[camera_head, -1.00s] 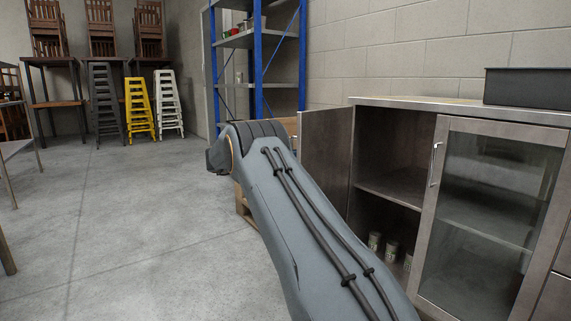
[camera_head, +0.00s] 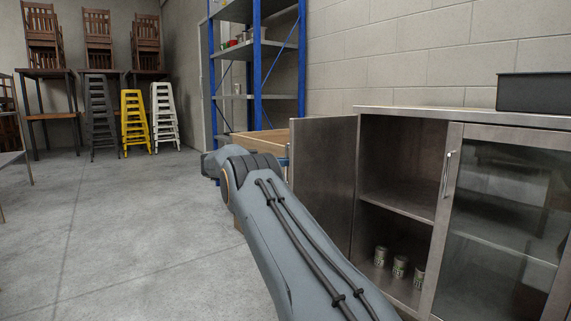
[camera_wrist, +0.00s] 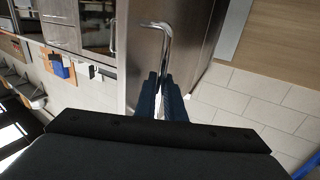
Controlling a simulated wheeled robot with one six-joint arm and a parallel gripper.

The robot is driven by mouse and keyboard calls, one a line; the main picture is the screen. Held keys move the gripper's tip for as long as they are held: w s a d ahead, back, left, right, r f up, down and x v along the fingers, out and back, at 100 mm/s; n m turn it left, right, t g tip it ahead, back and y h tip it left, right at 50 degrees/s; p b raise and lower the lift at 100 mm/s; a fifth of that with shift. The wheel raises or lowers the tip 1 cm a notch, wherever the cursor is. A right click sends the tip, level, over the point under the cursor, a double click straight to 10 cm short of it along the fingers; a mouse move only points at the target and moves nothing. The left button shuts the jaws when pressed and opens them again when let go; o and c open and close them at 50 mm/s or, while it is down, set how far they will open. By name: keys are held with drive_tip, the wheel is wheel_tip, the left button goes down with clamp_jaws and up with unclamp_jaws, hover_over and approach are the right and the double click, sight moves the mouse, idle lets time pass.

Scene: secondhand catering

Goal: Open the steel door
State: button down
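The steel door (camera_head: 322,180) stands swung out from the cabinet (camera_head: 455,112) at its left side, so the left compartment is open to view. In the wrist view, the steel door (camera_wrist: 185,45) carries a bent chrome handle (camera_wrist: 152,24). My gripper (camera_wrist: 163,82) is at this handle, its two dark blue fingers close on either side of the bar, and looks shut on it. In the head view my gripper is mostly hidden behind my arm and the door.
Several cans (camera_head: 399,266) stand on the compartment floor. A glass door (camera_head: 500,220) to the right is closed. A black bin (camera_head: 535,93) sits on top. A wooden box (camera_head: 262,142) and blue shelving (camera_head: 255,70) stand behind the door. Open floor (camera_head: 130,230) lies left.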

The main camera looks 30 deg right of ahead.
drive_tip(key=c, duration=1.8)
unclamp_jaws()
drive_tip(key=shift+s+d, duration=0.1)
drive_tip(key=shift+d, duration=0.35)
drive_tip(key=shift+c, duration=0.2)
drive_tip(key=b+v, duration=0.2)
drive_tip(key=v, duration=0.6)
drive_tip(key=shift+a, duration=0.35)
